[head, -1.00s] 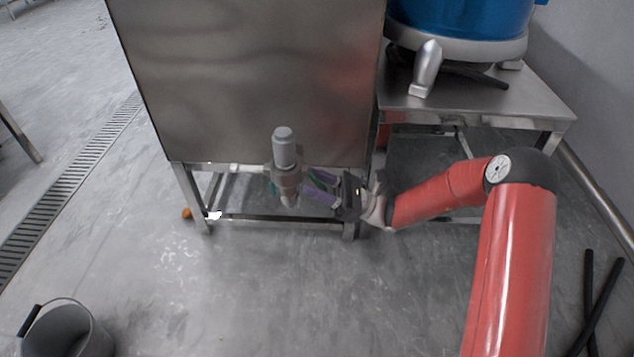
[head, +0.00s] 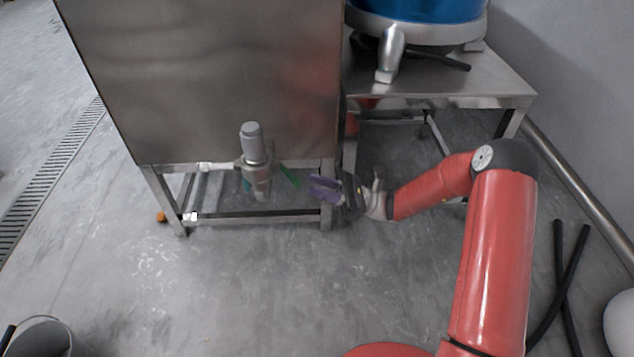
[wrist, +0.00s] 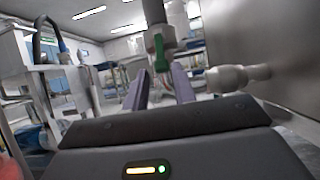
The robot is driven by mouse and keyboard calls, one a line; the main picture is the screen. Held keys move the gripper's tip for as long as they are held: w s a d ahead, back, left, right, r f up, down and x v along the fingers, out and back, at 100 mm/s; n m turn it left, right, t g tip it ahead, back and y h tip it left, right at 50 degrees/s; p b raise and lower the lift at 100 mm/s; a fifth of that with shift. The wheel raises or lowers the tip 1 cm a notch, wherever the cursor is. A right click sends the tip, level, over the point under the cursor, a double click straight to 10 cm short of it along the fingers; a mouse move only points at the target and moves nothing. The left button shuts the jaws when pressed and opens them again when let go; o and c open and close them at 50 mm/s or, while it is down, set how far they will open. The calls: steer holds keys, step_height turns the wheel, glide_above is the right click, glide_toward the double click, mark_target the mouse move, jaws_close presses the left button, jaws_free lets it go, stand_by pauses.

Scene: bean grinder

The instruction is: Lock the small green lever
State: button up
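The small green lever (head: 289,176) sticks out to the right of the grey valve (head: 254,160) under the steel tank, slanting down to the right in the head view. I cannot tell from these views whether the lever is locked.
The large steel tank (head: 205,80) stands above the valve on a metal frame, whose lower rail (head: 240,216) and right leg are close to my gripper. A steel table (head: 440,88) with a blue vessel is to the right. The floor in front is clear.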

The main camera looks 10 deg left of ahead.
mark_target(298, 180)
steer(key=d+r+h+p, duration=0.1)
steer(key=r+h, duration=0.1)
steer(key=r+h+p, duration=0.2)
steer(key=d+r+n+h+p, duration=0.1)
steer(key=r+h+p, duration=0.1)
steer(key=shift+d+r, duration=0.1)
steer(key=shift+d, duration=0.25)
jaws_close()
steer(key=w+d+r+m+t+h+p, duration=0.1)
steer(key=w+d+r+t+h+p, duration=0.15)
steer(key=d+r+h, duration=0.35)
steer(key=shift+t+y, duration=0.3)
steer(key=shift+t, duration=0.05)
steer(key=x, duration=0.9)
steer(key=f+x, duration=0.1)
steer(key=x, duration=0.4)
steer(key=shift+s+d+p, duration=0.15)
steer(key=shift+d+p, duration=0.15)
steer(key=shift+d, duration=0.05)
